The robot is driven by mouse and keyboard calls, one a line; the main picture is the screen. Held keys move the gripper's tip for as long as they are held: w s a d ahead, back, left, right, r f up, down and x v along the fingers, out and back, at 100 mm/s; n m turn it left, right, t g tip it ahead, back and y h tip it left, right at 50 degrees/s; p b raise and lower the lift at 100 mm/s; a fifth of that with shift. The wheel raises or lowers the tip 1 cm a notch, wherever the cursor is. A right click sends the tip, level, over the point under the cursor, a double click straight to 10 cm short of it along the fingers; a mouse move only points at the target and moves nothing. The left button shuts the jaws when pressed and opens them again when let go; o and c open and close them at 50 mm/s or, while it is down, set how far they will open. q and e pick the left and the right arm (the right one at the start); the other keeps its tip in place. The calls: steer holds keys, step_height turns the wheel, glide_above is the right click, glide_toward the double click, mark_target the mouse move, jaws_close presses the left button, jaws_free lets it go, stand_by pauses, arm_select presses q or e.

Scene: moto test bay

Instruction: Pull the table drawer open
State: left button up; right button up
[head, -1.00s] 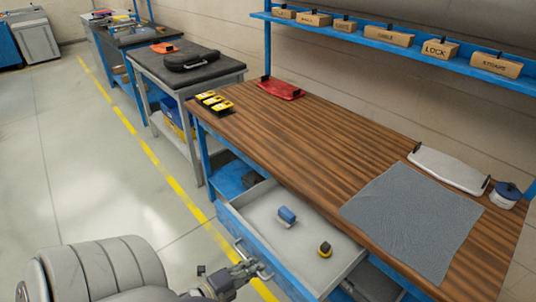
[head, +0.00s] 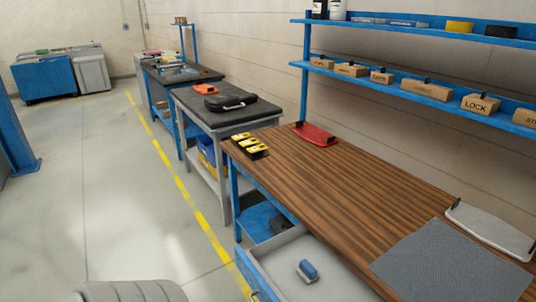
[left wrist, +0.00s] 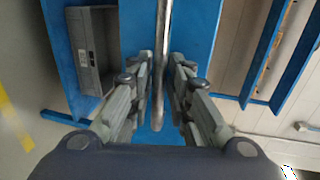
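The table drawer (head: 262,262) stands pulled out from under the wooden tabletop (head: 330,185) at the bottom of the head view. Its light grey inside shows, with a small blue object (head: 307,270) lying in it. The front of the drawer is mostly cut off by the lower edge. In the left wrist view a metal bar handle (left wrist: 161,50) runs in front of a blue panel (left wrist: 200,35). My left gripper (left wrist: 162,62) has its fingers on both sides of this bar, with narrow gaps visible, so it looks open. My right gripper is in neither view.
On the tabletop are yellow-black items (head: 248,146), a red tray (head: 316,134), a grey mat (head: 450,265) and a white tray (head: 490,232). A lower blue shelf (head: 258,215) is beside the drawer. Clear floor (head: 120,220) lies left of the yellow line.

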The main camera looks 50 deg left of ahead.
arm_select(q)
steer(key=v, duration=1.2)
stand_by(0.3)
steer(key=s+d+f+n+g+y, duration=0.1)
steer(key=d+f+n+g, duration=0.15)
steer(key=f, duration=0.55)
steer(key=s+d+f+n+g, duration=0.2)
steer(key=f+n, duration=0.2)
steer(key=f, duration=0.4)
steer(key=s+d+f+n+g+y, duration=0.1)
steer(key=d+f+n+g, duration=0.2)
steer(key=f, duration=0.5)
steer(key=s+d+f+n+g+h, duration=0.1)
steer(key=s+d+f+n+g, duration=0.6)
steer(key=s+f, duration=0.3)
steer(key=shift+d+f, duration=0.35)
steer(key=shift+f, duration=0.25)
